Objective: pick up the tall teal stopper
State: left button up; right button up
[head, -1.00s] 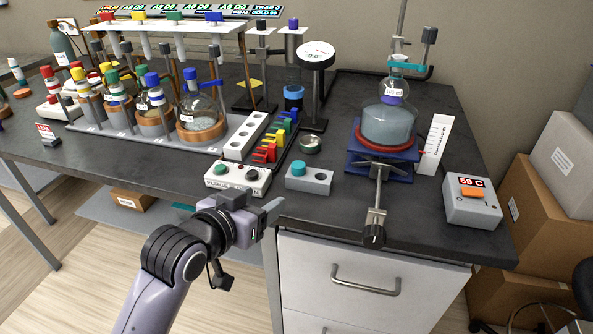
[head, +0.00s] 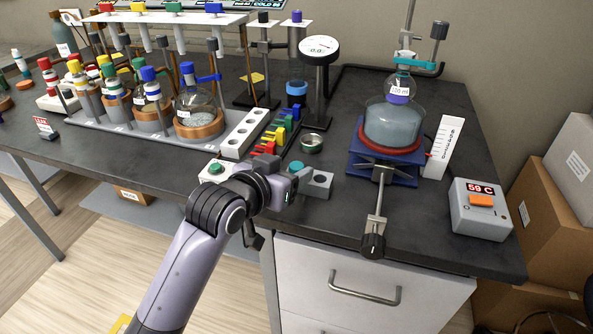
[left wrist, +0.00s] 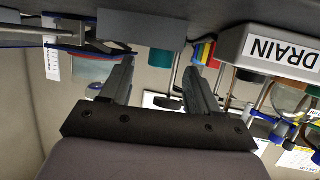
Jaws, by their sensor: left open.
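The teal stopper (head: 297,166) stands in a small grey block with holes (head: 319,184) near the bench's front edge. My left gripper (head: 301,179) is in front of the block, and its body hides the block's left part. In the left wrist view, which looks upside down, the open fingers of the gripper (left wrist: 158,80) point toward the bench. The teal stopper (left wrist: 160,63) shows between them, farther off, with no visible contact. The stopper's lower part is hidden in the head view. My right gripper is not in view.
A control box with a green button (head: 215,169) sits left of the block, partly behind my arm.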

pick_arm(q)
jog(key=shift+x, duration=1.05)
jog(key=c, duration=1.1)
